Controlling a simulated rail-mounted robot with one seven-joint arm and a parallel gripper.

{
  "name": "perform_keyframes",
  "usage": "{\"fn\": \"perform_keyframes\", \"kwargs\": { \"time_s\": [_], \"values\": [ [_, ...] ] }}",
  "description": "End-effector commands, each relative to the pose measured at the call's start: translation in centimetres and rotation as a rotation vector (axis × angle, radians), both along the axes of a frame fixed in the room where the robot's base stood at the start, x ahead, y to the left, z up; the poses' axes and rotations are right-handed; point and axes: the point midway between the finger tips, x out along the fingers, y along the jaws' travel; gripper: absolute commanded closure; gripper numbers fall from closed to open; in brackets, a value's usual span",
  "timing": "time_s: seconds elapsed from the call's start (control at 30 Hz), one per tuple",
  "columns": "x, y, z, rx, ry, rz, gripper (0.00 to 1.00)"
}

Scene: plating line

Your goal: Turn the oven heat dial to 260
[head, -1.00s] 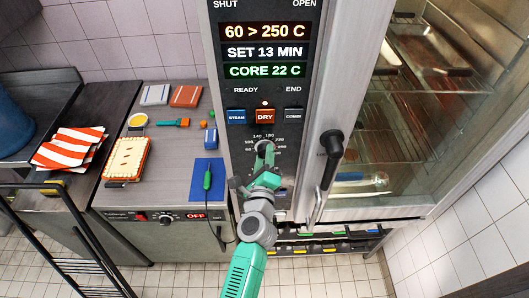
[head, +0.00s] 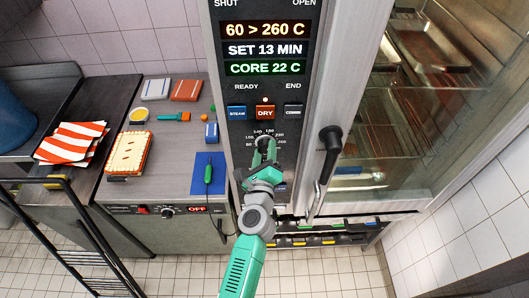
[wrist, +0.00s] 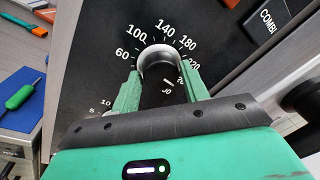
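The oven control panel (head: 238,75) stands upright in the middle of the head view. Its top display line (head: 265,30) reads "60 > 260 C"; below it are "SET 13 MIN" and "CORE 22 C". The heat dial is a round dark knob with a silver rim (wrist: 159,60), ringed by printed numbers, in the wrist view. My gripper (head: 265,150) has its two green fingers on either side of the dial, shut on it. In the head view the gripper hides most of the dial. The dial's pointer mark cannot be read clearly.
STEAM, DRY (head: 265,113) and COMBI buttons sit just above the dial. The oven door handle (head: 329,155) juts out close to the right of my gripper. The counter (head: 170,185) at left holds a blue mat (head: 209,161) with a green-handled probe.

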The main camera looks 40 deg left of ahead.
Motion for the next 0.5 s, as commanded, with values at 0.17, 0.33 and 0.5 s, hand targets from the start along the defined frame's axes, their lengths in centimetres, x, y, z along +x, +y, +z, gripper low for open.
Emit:
{"fn": "perform_keyframes", "kwargs": {
  "time_s": [0.17, 0.33, 0.5],
  "values": [
    [0.0, 0.0, 0.0, 0.000, 0.000, 0.000, 0.38],
    [-0.1, -0.1, 0.0, -0.001, -0.001, 0.000, 0.38],
    [-2.1, -1.7, 0.0, -0.002, 0.000, -0.002, 0.38]
  ]
}}
